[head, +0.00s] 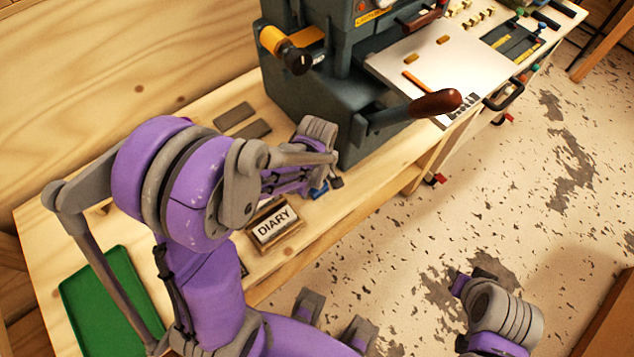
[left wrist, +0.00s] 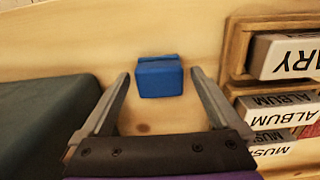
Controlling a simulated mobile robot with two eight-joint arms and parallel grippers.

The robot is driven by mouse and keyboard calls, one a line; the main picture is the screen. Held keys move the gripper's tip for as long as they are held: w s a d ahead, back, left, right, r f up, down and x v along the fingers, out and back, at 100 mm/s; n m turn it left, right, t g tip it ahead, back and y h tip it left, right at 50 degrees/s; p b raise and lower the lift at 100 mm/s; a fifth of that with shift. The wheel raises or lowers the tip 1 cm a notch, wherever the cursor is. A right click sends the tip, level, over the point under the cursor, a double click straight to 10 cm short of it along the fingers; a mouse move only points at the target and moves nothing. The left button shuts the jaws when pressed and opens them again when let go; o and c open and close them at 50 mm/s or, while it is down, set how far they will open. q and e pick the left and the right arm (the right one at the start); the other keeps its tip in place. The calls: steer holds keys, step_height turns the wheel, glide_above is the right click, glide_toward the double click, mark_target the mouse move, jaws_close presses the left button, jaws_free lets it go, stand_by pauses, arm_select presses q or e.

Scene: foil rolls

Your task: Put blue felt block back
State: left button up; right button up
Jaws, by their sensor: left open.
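The blue felt block (head: 318,190) lies on the wooden bench top, just beyond the wooden holder with the DIARY block, mostly hidden under my left arm in the head view. In the left wrist view the block (left wrist: 160,78) sits between and slightly beyond the fingertips. My left gripper (left wrist: 160,73) is open and empty, with one finger on each side of the block and gaps on both sides. In the head view its fingers are largely hidden by my arm.
The DIARY block (head: 272,226) stands in its wooden holder near the bench edge. ALBUM and MUSIC blocks (left wrist: 278,105) show beside it. A dark green press (head: 310,85) stands close to the block. Two grey flat pads (head: 234,115) and a green tray (head: 88,305) lie on the bench.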

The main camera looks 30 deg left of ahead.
arm_select(q)
step_height(320, 180, up, 12)
steer(key=f+p, duration=0.1)
steer(key=p, duration=0.1)
steer(key=s+d+r+m+t, duration=0.1)
steer(key=s+m+t, duration=0.1)
steer(key=s+m, duration=0.3)
steer(key=s+d+r+m+t, duration=0.2)
steer(key=s+m+t, duration=0.1)
steer(key=m, duration=0.5)
steer(key=shift+s+r, duration=0.25)
steer(key=shift+s, duration=0.6)
